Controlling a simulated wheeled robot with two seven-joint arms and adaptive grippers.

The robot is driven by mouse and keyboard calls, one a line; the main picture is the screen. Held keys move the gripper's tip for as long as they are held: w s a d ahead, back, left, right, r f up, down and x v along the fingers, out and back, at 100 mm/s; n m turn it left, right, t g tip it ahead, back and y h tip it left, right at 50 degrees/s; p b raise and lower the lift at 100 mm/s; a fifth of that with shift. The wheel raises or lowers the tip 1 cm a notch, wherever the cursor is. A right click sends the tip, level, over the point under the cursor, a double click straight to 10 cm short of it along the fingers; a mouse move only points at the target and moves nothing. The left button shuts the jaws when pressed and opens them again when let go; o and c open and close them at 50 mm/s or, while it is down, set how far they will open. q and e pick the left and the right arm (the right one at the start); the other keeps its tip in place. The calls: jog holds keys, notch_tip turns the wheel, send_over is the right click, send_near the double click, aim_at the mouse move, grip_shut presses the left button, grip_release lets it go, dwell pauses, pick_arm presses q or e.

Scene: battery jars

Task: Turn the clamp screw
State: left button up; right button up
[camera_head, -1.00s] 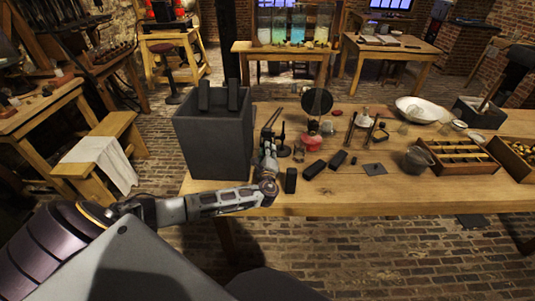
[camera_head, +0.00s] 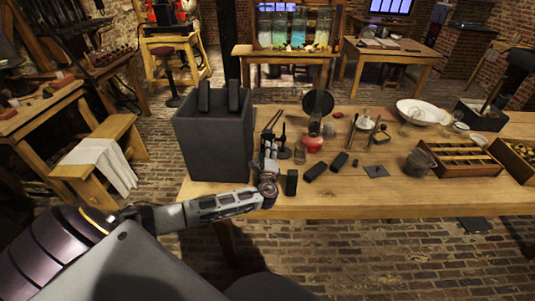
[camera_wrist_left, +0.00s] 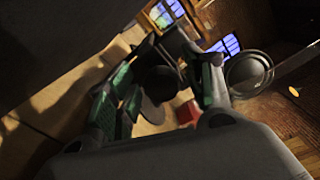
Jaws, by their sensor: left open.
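My left gripper (camera_head: 272,124) reaches over the front edge of the wooden table, just right of the large grey box. Its fingers point away and stand apart. A small dark stand (camera_head: 283,152) is close beside its right side. In the left wrist view the green-padded fingers (camera_wrist_left: 165,88) are open, and a dark round knob-like part (camera_wrist_left: 158,80) shows between them. I cannot tell whether this part is the clamp screw, or whether the fingers touch it. A red object (camera_wrist_left: 187,112) shows beyond the fingers. My right gripper is not in view.
The grey box (camera_head: 213,145) with two dark posts stands left of my gripper. Dark blocks (camera_head: 315,171) lie to the right, near a red pot (camera_head: 312,143) and a dark disc (camera_head: 318,103). A grey pot (camera_head: 419,162) and wooden trays (camera_head: 460,157) are farther right.

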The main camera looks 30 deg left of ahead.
pick_arm(q)
jog(key=shift+s, duration=0.1)
jog(key=shift+s+d, duration=0.55)
jog(key=shift+d, duration=0.05)
jog(key=shift+v, duration=5.1)
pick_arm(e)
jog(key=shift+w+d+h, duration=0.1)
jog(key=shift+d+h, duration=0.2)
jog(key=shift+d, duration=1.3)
pick_arm(q)
jog(key=shift+s+a, duration=0.15)
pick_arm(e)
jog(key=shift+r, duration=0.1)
